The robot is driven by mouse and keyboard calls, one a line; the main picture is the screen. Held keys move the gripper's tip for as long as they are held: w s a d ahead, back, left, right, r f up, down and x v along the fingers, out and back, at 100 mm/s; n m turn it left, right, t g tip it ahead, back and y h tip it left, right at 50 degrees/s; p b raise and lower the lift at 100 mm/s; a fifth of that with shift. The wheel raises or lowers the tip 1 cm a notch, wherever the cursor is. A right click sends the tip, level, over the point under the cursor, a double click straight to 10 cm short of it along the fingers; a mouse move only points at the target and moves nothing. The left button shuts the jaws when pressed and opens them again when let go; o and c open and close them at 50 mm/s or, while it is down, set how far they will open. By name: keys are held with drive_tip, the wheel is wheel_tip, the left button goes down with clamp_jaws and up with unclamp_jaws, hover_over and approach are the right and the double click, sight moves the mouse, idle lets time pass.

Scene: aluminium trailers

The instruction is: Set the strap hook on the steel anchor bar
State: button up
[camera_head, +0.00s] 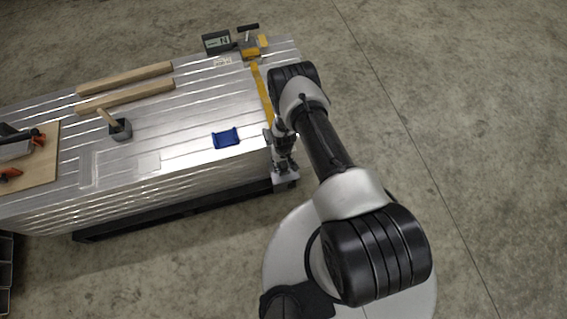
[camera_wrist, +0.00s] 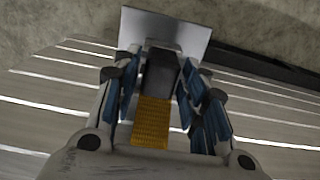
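My gripper (camera_head: 284,150) is at the right end of the aluminium trailer bed. In the wrist view its blue-padded fingers (camera_wrist: 160,84) are closed on both sides of a dark block, which I take as the strap hook (camera_wrist: 161,66). The yellow strap (camera_wrist: 152,122) runs from the hook back toward my palm; it also shows on the bed in the head view (camera_head: 262,90). A pale metal plate (camera_wrist: 185,32) lies just beyond the hook, and shows below my gripper in the head view (camera_head: 287,178). I cannot make out the steel anchor bar; hook and fingers may hide it.
Open concrete floor (camera_head: 450,110) extends right.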

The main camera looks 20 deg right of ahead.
drive_tip(key=shift+o, duration=0.8)
wheel_tip(320, 180, up, 12)
idle(0.5)
